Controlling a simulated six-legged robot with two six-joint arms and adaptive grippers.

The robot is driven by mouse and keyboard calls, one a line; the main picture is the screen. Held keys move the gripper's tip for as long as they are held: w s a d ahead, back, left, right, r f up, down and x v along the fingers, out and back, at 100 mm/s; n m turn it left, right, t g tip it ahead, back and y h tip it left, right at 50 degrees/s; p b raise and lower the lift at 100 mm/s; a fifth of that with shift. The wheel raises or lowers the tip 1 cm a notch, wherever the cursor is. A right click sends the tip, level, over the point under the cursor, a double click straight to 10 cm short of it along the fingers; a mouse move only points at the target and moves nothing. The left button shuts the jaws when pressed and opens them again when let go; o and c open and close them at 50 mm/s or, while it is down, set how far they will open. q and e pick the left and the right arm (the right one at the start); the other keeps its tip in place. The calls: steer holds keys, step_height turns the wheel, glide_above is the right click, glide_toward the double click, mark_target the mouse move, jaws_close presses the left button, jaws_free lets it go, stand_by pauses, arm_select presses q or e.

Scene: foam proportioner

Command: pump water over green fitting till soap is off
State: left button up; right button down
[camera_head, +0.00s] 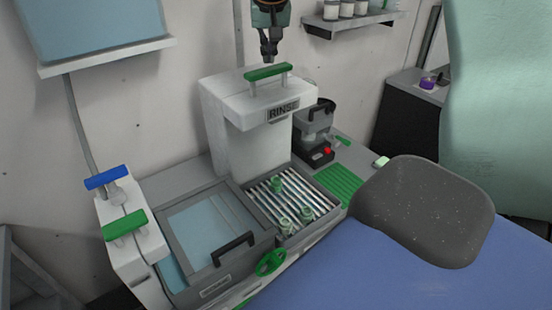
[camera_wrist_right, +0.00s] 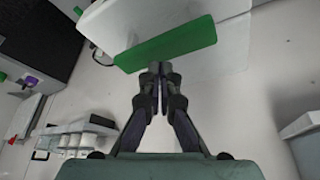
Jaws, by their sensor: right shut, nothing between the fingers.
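A white pump tower marked RINSE (camera_head: 240,120) stands behind a slatted drain tray (camera_head: 262,203). A green pump handle (camera_head: 268,72) sits on top of it. My right gripper (camera_head: 268,55) is shut and empty just above the green handle. The right wrist view shows its closed fingertips (camera_wrist_right: 160,68) at the edge of the green handle (camera_wrist_right: 166,44); I cannot tell whether they touch it. My left gripper is out of view.
A lidded basin (camera_head: 205,225) with a black handle lies left of the tray. Blue (camera_head: 107,177) and green (camera_head: 125,224) levers stand further left. A grey machine (camera_head: 315,130) with a red light and a green mat (camera_head: 338,183) are to the right.

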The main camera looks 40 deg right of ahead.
step_height(320, 180, up, 2)
steer(key=shift+r+p, duration=0.25)
steer(key=shift+p, duration=0.5)
step_height(320, 180, up, 3)
steer(key=shift+r, duration=0.2)
